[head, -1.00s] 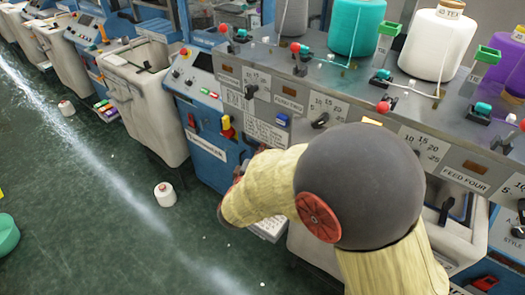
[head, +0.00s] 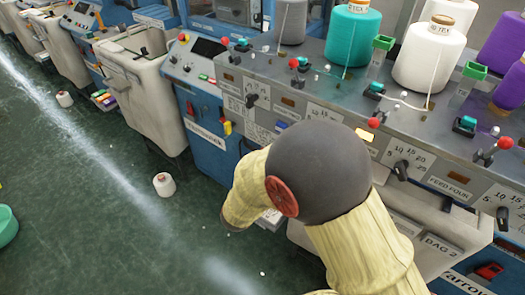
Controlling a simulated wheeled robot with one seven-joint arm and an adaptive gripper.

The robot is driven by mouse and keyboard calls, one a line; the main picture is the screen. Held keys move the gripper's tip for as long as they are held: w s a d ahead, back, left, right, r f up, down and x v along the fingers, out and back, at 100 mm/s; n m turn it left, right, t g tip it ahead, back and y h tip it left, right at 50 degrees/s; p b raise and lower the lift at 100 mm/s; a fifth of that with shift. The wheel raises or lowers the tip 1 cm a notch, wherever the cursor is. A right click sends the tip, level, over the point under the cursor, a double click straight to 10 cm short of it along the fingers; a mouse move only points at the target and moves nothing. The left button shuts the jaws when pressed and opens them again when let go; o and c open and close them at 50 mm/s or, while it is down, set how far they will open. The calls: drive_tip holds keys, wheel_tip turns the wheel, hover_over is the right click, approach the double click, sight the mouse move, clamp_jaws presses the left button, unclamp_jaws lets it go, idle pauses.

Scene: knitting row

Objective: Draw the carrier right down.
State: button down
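My arm fills the lower middle of the head view. Its dark rounded joint and cream fabric-covered links stand in front of the blue and grey knitting machine (head: 212,155). The far link bends down toward the machine's lower front. My gripper is hidden behind the arm, so I cannot see its fingers or what it touches. I cannot pick out the carrier for certain; the part of the machine front behind my arm is covered. The machine's top rail (head: 300,92) bears several red-knobbed levers, dials and labels, one reading FEED FOUR (head: 450,186).
A teal yarn cone (head: 352,38) and a white one (head: 428,58) stand on the rail, with purple cones at right. A cream bin (head: 140,95) stands left of the machine. A small white cone (head: 164,185) is on the green floor (head: 90,220), which is mostly clear.

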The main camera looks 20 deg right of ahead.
drive_tip(key=shift+s+f, duration=0.25)
drive_tip(key=shift+f, duration=0.3)
drive_tip(key=c, duration=2.2)
unclamp_jaws()
drive_tip(key=o, duration=0.4)
drive_tip(key=shift+w+r, duration=0.15)
drive_tip(key=shift+c, duration=0.2)
drive_tip(key=shift+r, duration=0.1)
drive_tip(key=v, duration=1.2)
